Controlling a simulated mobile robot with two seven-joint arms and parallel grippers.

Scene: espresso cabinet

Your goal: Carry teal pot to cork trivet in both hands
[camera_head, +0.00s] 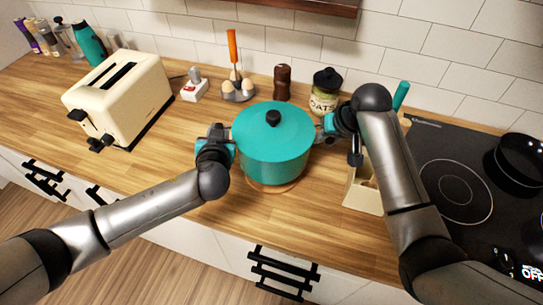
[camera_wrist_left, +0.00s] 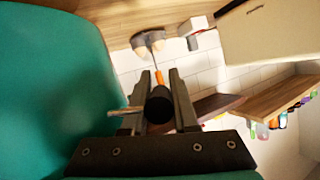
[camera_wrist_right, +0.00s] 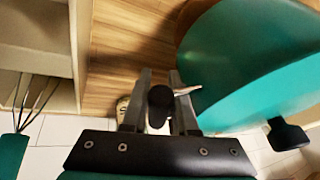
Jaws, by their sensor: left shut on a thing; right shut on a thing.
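The teal pot (camera_head: 272,158), with a teal lid and black knob (camera_head: 273,118), is upright over the middle of the counter. A cork-coloured rim, the trivet (camera_head: 272,187), shows just below the pot's front; the pot hides the rest, and I cannot tell whether they touch. My left gripper (camera_head: 232,148) is shut on the pot's left handle, a dark handle end (camera_wrist_left: 159,105) between its fingers in the left wrist view. My right gripper (camera_head: 321,130) is shut on the right handle, whose dark end (camera_wrist_right: 160,103) shows in the right wrist view.
A cream toaster (camera_head: 120,97) stands at left. An egg holder (camera_head: 238,92), brown mill (camera_head: 282,82) and oats jar (camera_head: 325,95) stand behind the pot. A cream utensil box (camera_head: 362,190) and black cooktop (camera_head: 455,165) are at right. Bare counter lies at front left.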

